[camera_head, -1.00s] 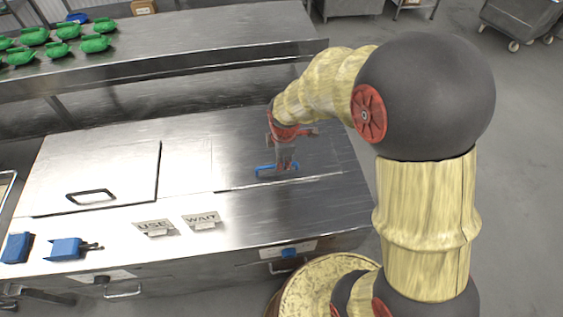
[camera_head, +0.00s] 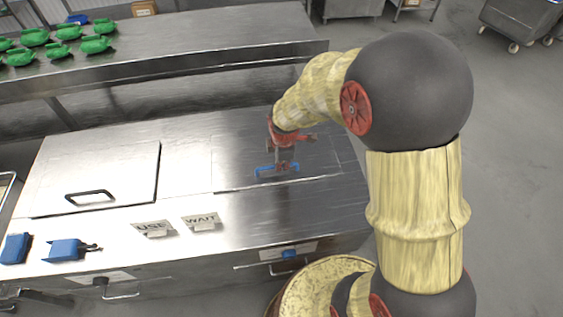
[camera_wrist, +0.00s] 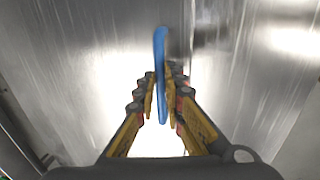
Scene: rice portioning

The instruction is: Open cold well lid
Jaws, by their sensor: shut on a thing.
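The cold well lid (camera_head: 232,165) is a flat steel panel on the right part of the counter, lying flat in its place as far as I can tell. Its blue bar handle (camera_head: 264,173) stands near the front edge of the lid. My gripper (camera_head: 281,168) is at this handle from above. In the wrist view the handle (camera_wrist: 161,70) is a thin blue bar between the fingers of my gripper (camera_wrist: 161,101), which are closed on it. My gripper hides part of the handle.
Another steel lid (camera_head: 120,165) with a black handle (camera_head: 89,197) lies to the left. Signs reading USE (camera_head: 152,228) and WAIT (camera_head: 201,221) stand in front, with blue scoops (camera_head: 65,249) at front left. Green bowls (camera_head: 95,45) stand on the raised back shelf (camera_head: 200,40).

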